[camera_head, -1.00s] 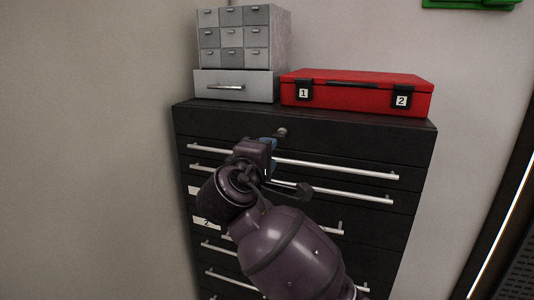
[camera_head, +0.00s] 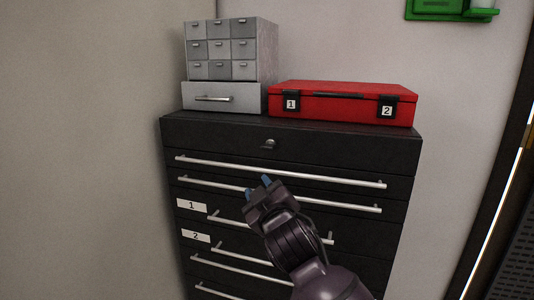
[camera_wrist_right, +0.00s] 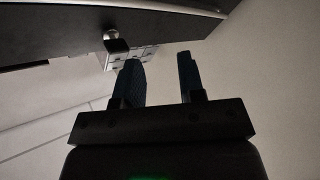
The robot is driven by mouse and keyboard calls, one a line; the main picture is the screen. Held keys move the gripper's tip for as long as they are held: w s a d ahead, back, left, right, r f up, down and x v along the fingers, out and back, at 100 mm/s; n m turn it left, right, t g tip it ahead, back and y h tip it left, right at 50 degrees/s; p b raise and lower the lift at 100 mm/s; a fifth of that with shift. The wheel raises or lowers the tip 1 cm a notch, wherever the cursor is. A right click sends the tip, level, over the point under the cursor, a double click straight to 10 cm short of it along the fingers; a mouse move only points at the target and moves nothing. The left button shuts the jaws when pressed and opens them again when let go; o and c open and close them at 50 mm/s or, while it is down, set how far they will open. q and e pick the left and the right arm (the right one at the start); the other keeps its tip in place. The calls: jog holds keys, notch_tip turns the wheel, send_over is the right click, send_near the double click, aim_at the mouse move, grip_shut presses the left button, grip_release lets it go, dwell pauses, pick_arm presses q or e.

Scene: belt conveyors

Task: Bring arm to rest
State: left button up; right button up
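My right gripper (camera_head: 258,186) is in front of the upper drawers of the black cabinet (camera_head: 330,150), its arm reaching up from the lower right of the head view. In the right wrist view the two blue fingers (camera_wrist_right: 160,82) stand apart with nothing between them. A round lock knob (camera_head: 269,144) is on the cabinet's top strip, above the gripper. I cannot tell whether the gripper touches a drawer handle. My left gripper is out of view.
A red case (camera_head: 345,103) with two numbered latches and a grey drawer unit (camera_head: 223,97) stand on the cabinet. Long silver handles (camera_head: 270,170) stick out from its front. A green wall item (camera_head: 440,8) is at upper right. Bare wall is at left.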

jog(key=s+d+f+m+h, duration=0.1)
jog(key=s+d+f+m, duration=0.15)
jog(key=d+f, duration=0.4)
jog(key=s+d+f+m+g+h, duration=0.1)
jog(key=s+d+f+m, duration=0.1)
jog(key=s+d+f, duration=0.45)
jog(key=d+f+m+h, duration=0.1)
jog(key=d+f+m, duration=0.25)
jog(key=f, duration=0.55)
jog(key=s+d+f+g+h, duration=0.1)
jog(key=s+d+f, duration=0.3)
jog(key=s+f, duration=0.2)
jog(key=s+d+f+m+g+h, duration=0.1)
jog(key=s+d+f+g, duration=0.1)
jog(key=s+d+f, duration=0.2)
jog(key=s+d+f+m+g+h, duration=0.1)
jog(key=s+d+f, duration=0.3)
jog(key=s+f, duration=0.4)
jog(key=s+g, duration=0.1)
jog(key=s, duration=0.3)
jog(key=shift+d+f, duration=0.25)
